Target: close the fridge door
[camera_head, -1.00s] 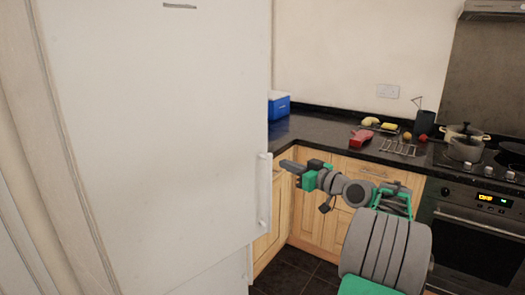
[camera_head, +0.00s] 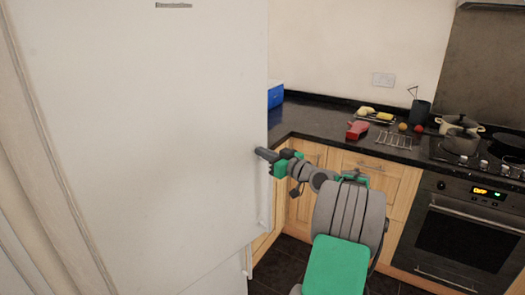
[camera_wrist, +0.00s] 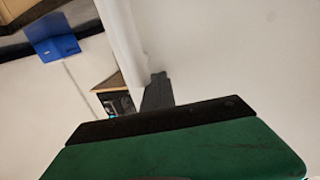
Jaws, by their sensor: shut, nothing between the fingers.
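The white fridge door (camera_head: 150,130) fills the left of the head view. Its vertical handle (camera_head: 264,200) runs along its right edge. My gripper (camera_head: 260,153) is shut and empty, with its tip at the door's right edge, just above the top of the handle. In the wrist view my gripper's fingers (camera_wrist: 158,92) are together in front of the white door face (camera_wrist: 235,55). Whether the tip touches the door I cannot tell. How far the door stands from its frame is not clear.
A dark worktop (camera_head: 320,125) with a blue box (camera_head: 275,95), a red item (camera_head: 357,129) and a wire rack (camera_head: 394,140) lies behind my arm. An oven (camera_head: 460,235) stands at the right. Dark floor shows between the cabinets and my arm.

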